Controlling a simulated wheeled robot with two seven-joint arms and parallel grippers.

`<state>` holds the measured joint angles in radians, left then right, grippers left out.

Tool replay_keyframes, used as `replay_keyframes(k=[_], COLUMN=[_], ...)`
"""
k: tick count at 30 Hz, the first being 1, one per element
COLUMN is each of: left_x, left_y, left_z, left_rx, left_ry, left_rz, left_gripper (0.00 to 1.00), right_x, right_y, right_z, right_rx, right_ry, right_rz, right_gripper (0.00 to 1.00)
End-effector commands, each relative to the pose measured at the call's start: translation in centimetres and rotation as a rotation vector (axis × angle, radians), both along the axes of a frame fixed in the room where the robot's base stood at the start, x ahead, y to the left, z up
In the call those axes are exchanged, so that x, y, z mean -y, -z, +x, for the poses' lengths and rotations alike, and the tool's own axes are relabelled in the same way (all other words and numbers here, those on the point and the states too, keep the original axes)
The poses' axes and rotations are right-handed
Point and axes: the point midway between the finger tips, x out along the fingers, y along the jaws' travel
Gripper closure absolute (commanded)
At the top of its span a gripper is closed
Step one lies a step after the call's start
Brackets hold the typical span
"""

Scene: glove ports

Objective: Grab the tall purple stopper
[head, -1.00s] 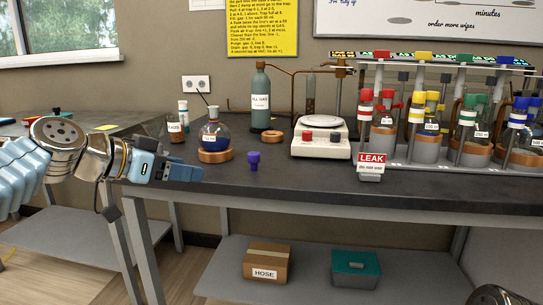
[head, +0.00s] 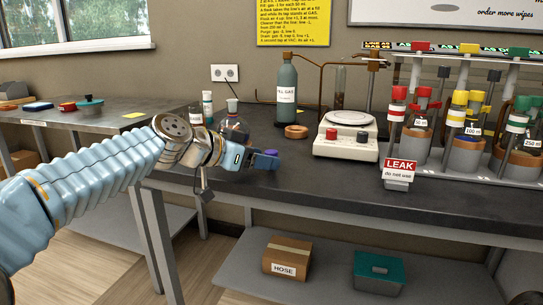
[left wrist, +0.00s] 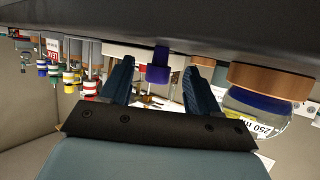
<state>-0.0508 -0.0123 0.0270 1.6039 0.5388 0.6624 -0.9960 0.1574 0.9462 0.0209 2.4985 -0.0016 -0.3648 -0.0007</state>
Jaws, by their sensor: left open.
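The purple stopper (head: 271,153) stands on the dark bench top; in the head view only its top shows, at the tips of my left gripper (head: 262,161). In the left wrist view, which is upside down, the stopper (left wrist: 158,66) hangs from the bench edge between the two blue fingers of my left gripper (left wrist: 165,70). The fingers are open, one on each side, with a visible gap to the stopper. I cannot tell how deep it sits between them. My right gripper is not in view.
A round flask (left wrist: 258,108) on a wooden ring (left wrist: 270,82) stands close beside one finger. A white scale (head: 346,137), a LEAK sign (head: 399,170) and a rack of coloured-cap tubes (head: 465,150) stand to the right. The bench front is clear.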

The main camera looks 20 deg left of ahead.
Motion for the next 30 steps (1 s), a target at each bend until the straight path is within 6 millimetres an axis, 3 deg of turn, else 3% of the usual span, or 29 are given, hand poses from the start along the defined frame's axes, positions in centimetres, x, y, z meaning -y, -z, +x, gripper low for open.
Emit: replay_keyframes(k=[6, 14, 25, 30], left_x=[1.9, 2.1, 2.0, 2.0], left_y=[0.8, 1.1, 1.0, 1.0], left_z=[2.4, 2.7, 2.7, 2.7], left_rx=[0.0, 0.0, 0.0, 0.0], left_ry=[0.002, 0.0, 0.0, 0.0], left_rz=[-0.001, 0.0, 0.0, 0.0], left_gripper=[0.39, 0.39, 0.94, 0.94], right_x=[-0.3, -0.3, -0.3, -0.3], right_y=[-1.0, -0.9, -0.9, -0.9], right_z=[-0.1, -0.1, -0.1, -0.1], right_rx=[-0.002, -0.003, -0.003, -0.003], right_ry=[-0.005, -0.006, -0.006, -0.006], right_rz=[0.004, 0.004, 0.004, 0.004], right_gripper=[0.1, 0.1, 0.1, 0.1])
